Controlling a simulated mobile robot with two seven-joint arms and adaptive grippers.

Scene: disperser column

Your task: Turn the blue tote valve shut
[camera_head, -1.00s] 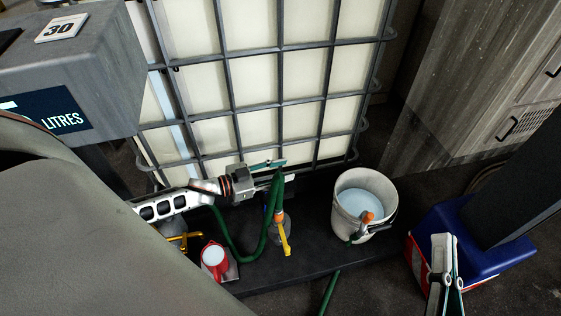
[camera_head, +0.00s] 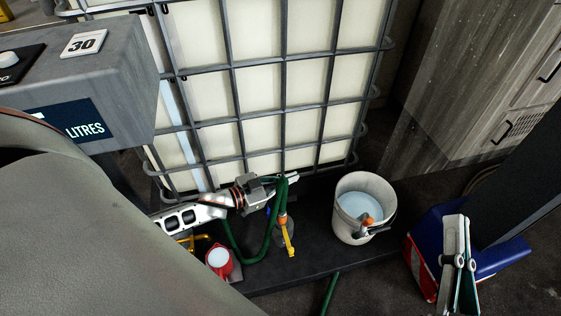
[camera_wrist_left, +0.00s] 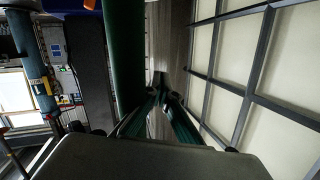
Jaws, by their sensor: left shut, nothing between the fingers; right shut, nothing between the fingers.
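The caged white tote (camera_head: 265,125) stands behind my left gripper (camera_head: 294,178). That gripper is shut and empty, its tips beside the top of a green hose (camera_head: 238,252) at the tote's lower front. A small blue patch (camera_head: 268,211) shows below the gripper; it may be part of the tote valve, but the arm and hose hide most of it. In the left wrist view the shut fingers (camera_wrist_left: 160,97) point ahead, with the hose (camera_wrist_left: 124,55) close on their left. My right gripper (camera_head: 456,222) is shut and empty at the lower right, away from the tote.
A yellow handle (camera_head: 290,238) under an orange fitting hangs near the hose. A blue and red cooler (camera_head: 425,240) sits behind my right gripper.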

